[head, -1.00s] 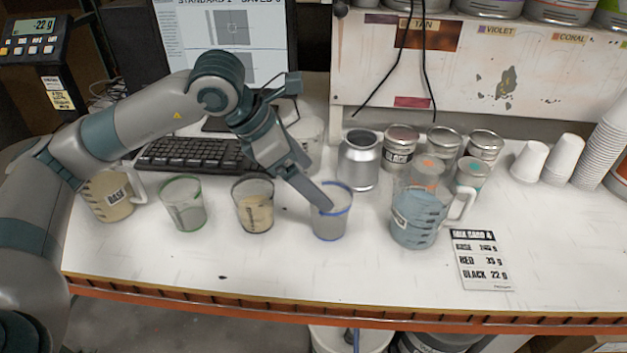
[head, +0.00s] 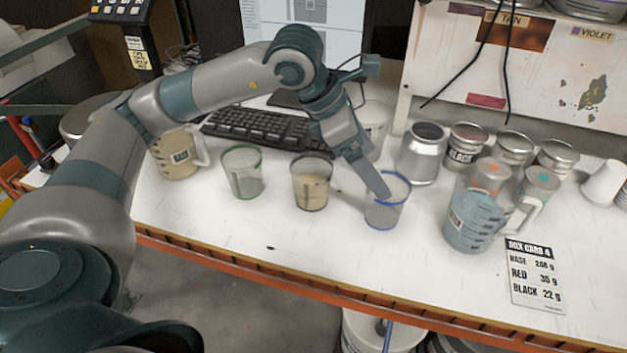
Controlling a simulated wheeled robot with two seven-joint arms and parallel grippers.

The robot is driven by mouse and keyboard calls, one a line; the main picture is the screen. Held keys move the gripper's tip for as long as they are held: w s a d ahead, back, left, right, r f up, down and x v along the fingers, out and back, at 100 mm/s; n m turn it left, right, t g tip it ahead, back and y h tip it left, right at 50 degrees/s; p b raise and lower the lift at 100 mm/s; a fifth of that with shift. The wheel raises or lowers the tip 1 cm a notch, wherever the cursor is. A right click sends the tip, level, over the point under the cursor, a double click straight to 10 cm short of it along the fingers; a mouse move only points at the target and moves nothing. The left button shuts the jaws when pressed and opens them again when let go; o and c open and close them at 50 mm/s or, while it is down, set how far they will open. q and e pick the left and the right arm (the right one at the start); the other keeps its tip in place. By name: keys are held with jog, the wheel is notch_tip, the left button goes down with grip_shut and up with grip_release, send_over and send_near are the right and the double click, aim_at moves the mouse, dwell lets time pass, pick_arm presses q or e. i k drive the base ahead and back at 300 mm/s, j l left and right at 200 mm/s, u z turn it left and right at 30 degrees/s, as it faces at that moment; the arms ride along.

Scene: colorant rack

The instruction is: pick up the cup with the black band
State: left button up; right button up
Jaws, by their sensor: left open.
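The cup with the black band (head: 312,186) is clear, holds beige material, and stands upright on the white bench, left of the blue-banded cup (head: 386,208). My left gripper (head: 380,190) is open, pointing down to the right, with its fingertips at the rim of the blue-banded cup. I cannot tell whether a finger is inside that cup. The gripper is apart from the black-banded cup, to its right. A green-banded cup (head: 242,174) stands left of the black-banded one. My right gripper is not in view.
A beige BASE jug (head: 177,158) stands at left and a jug of blue liquid (head: 470,222) at right. A keyboard (head: 262,128) lies behind the cups. Metal cans (head: 423,155), a MIX CARD (head: 534,277) and the orange bench edge (head: 300,287) also show. The bench before the cups is mostly clear.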

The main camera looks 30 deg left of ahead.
aim_at(311, 171)
jog(key=i+l+u, duration=0.1)
jog(key=u, duration=0.35)
jog(key=l+u, duration=0.25)
jog(key=u, duration=0.2)
jog(key=i, duration=0.05)
